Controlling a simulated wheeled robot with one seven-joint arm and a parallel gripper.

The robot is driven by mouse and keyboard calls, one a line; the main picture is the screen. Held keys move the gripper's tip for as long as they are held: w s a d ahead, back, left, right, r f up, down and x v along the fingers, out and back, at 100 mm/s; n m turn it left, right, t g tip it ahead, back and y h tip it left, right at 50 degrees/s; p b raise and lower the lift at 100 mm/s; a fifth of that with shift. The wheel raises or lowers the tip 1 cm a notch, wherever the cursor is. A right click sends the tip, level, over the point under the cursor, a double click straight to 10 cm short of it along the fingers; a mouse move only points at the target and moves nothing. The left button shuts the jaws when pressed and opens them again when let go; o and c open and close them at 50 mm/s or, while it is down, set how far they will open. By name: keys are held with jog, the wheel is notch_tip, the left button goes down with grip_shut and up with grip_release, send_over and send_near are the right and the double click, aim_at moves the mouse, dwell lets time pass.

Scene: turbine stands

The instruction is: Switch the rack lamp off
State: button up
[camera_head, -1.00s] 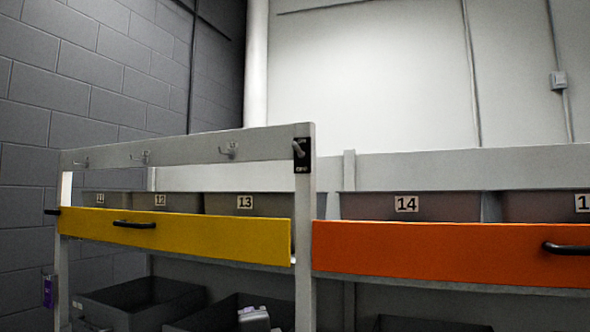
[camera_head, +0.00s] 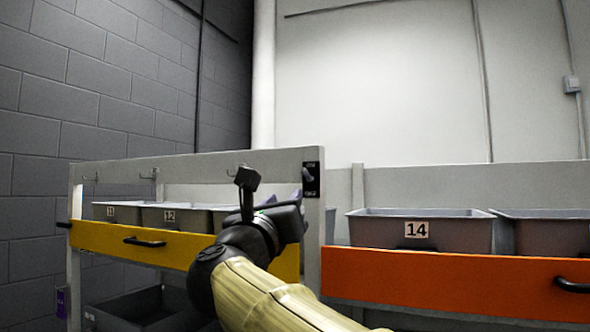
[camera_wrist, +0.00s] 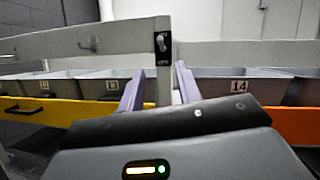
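The rack switch is a small black plate (camera_head: 311,179) with a pale lever, on the upper front of the grey post between the yellow and orange panels. It also shows in the wrist view (camera_wrist: 162,48), above and between my fingers. My gripper (camera_wrist: 160,86) is open, with two purple fingers apart and nothing between them. In the head view my gripper is just left of and below the switch, partly hidden by my wrist. I see no contact with the lever. I cannot clearly pick out the lamp.
A yellow panel (camera_head: 103,241) and an orange panel (camera_head: 430,282) with black handles run along the rack front. Grey numbered bins, such as bin 14 (camera_head: 370,228), stand behind. Hooks line the upper rail (camera_head: 200,165).

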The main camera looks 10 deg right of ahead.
aim_at(303, 173)
jog(key=p+x, duration=0.9)
jog(key=x, duration=0.5)
jog(key=shift+w+d+r+p, duration=0.2)
jog(key=shift+d+r+p, duration=0.05)
jog(key=shift+r+p, duration=0.15)
jog(key=shift+w+d+p, duration=0.3)
jog(key=shift+w+p, duration=0.1)
jog(key=shift+w, duration=0.4)
jog(key=shift+s, duration=0.1)
grip_shut()
